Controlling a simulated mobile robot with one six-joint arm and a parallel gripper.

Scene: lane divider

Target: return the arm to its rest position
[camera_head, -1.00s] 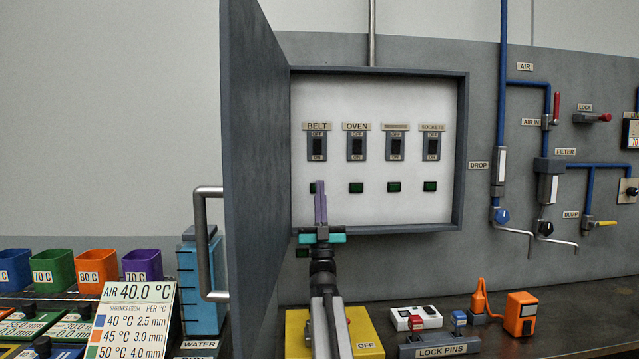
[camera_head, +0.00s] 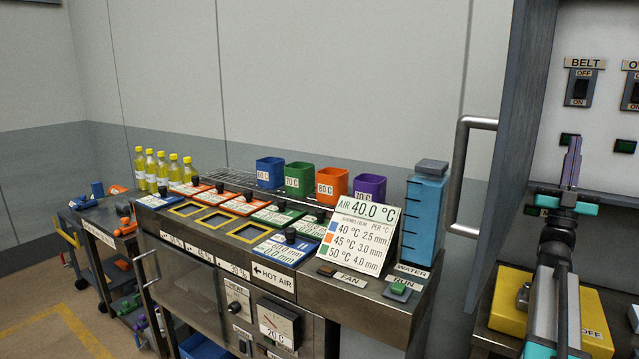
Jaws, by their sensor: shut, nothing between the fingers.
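My gripper (camera_head: 572,163) shows at the right of the head view, at the end of my arm. Its purple fingers are together and point up, with nothing between them. It stands in front of the open switch cabinet (camera_head: 600,120), just below the BELT switch (camera_head: 580,87) and over its small green lamp. The arm reaches up from the bottom right, in front of a yellow box (camera_head: 515,300) marked OFF. I cannot tell whether the fingers touch the cabinet panel.
The open cabinet door (camera_head: 515,130) with its bar handle (camera_head: 462,165) stands left of my arm. A metal bench (camera_head: 300,270) holds coloured bins, a temperature card (camera_head: 362,235) and a blue water tank (camera_head: 424,220). Yellow bottles (camera_head: 163,170) and a cart (camera_head: 95,225) are farther left.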

